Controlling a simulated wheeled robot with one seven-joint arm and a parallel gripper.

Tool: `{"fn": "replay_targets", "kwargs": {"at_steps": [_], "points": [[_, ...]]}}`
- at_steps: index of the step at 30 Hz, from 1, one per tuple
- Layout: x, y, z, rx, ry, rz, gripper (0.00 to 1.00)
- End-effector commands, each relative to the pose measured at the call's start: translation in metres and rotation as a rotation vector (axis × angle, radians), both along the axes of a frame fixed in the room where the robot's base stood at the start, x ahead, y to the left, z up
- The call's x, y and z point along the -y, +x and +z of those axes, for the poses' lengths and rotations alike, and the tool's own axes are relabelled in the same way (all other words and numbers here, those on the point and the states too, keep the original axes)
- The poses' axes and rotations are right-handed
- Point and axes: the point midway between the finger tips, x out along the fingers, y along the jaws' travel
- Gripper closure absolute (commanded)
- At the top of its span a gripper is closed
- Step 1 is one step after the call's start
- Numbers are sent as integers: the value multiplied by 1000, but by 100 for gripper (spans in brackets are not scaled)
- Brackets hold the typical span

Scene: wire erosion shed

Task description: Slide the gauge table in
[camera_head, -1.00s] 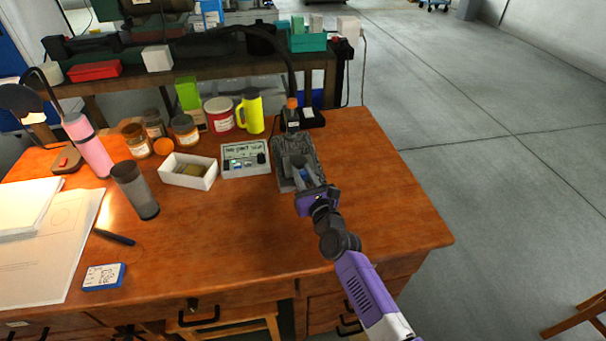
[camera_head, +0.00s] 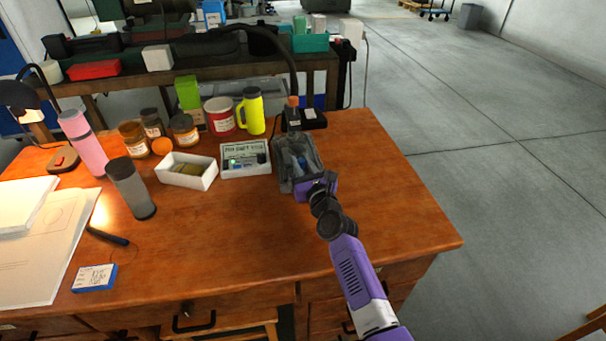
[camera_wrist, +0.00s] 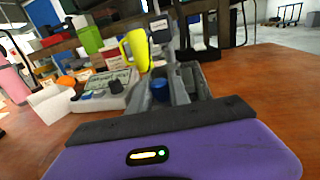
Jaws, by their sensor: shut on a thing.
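The gauge table is the grey device (camera_head: 283,178) on the wooden desk, right of the white control box. In the wrist view its grey body (camera_wrist: 202,84) lies just beyond my gripper. A small blue part (camera_wrist: 160,90) shows in the middle, between my gripper's grey fingers. My gripper (camera_head: 302,166) reaches over the device from the front right and is shut on a part of it. The held part is mostly hidden by the fingers and the purple palm, so I cannot tell its exact shape.
A white control box (camera_head: 245,160) and a white open tray (camera_head: 187,172) stand left of the device. The desk's right side (camera_head: 390,190) is clear.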

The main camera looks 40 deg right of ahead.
Motion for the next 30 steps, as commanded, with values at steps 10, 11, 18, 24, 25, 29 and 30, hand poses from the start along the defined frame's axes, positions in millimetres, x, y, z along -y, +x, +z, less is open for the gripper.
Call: {"fn": "replay_targets", "kwargs": {"at_steps": [10, 11, 18, 24, 25, 29, 30], "points": [[0, 1, -1, -3, 0, 2, 74], [0, 1, -1, -3, 0, 2, 68], [1, 1, 0, -2, 0, 1, 56], [-1, -2, 0, -3, 0, 2, 56], [-2, -3, 1, -4, 0, 2, 56], [-8, -16, 2, -6, -1, 3, 56], [-11, -21, 3, -7, 0, 4, 56]]}}
